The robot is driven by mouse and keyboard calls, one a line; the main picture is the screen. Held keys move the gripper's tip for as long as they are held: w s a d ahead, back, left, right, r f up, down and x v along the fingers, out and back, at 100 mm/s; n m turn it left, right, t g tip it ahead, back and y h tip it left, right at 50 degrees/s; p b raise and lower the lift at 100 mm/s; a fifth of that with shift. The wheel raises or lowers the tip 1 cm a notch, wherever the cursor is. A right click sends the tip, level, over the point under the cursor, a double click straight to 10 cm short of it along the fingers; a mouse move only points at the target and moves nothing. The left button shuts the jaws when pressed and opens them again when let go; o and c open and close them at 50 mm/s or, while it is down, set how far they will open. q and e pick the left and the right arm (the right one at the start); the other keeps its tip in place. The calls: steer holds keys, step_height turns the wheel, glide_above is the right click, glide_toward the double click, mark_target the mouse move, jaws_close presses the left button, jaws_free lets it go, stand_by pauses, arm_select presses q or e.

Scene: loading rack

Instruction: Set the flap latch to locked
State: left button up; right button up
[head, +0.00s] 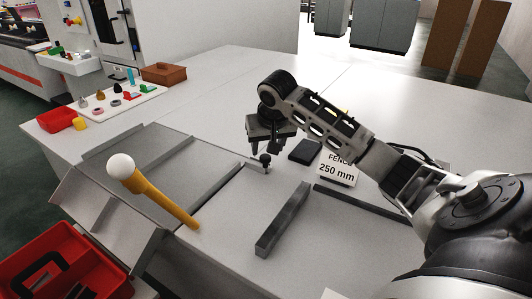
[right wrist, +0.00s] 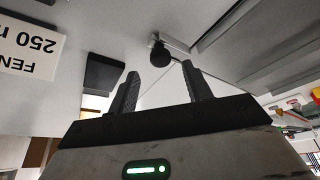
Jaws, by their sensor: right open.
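A small black knob (head: 265,159) stands on a metal bracket at the end of a grey rail. It also shows in the right wrist view (right wrist: 160,52). I cannot tell for sure whether this knob is the flap latch, nor its setting. A yellow lever (head: 166,204) with a white ball (head: 121,167) slants up at the front edge of the grey flap plate (head: 135,150). My right gripper (head: 273,148) is open and empty just above the black knob. In the right wrist view the knob lies beyond the two fingertips (right wrist: 161,80), apart from them. My left gripper is out of view.
A dark block (head: 305,151) and a sign (head: 338,168) reading "FENCE 250 mm" are right of the knob. A grey bar (head: 283,220) lies in front. A red crate (head: 75,262) is at lower left, a board of small parts (head: 105,106) at back left. The table's back is clear.

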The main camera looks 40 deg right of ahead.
mark_target(265, 157)
steer(key=shift+x, duration=2.15)
